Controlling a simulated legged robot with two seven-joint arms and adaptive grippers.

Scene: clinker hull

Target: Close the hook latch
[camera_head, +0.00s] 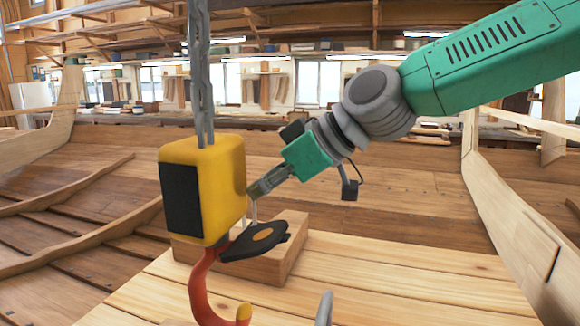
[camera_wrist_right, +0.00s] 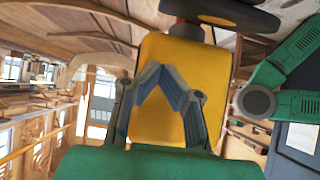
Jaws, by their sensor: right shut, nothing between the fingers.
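A yellow hook block (camera_head: 222,185) with a black side panel hangs from a grey metal link. A red hook (camera_head: 200,290) curves below it and ends in a yellow tip. A dark flat piece with an orange disc (camera_head: 256,241), possibly the latch, sticks out to the right below the block, clear of the hook's tip. My right gripper (camera_head: 258,190) is shut and empty at the block's right side; I cannot tell whether it touches. In the wrist view, the right gripper's fingertips (camera_wrist_right: 164,70) meet in front of the yellow block (camera_wrist_right: 160,115).
A wooden block (camera_head: 280,265) sits behind the hook on a pale plank surface (camera_head: 370,290). A grey rounded thing (camera_head: 325,308) pokes up at the bottom edge. Planked hull sides (camera_head: 90,190) rise left and right. The planks to the right look clear.

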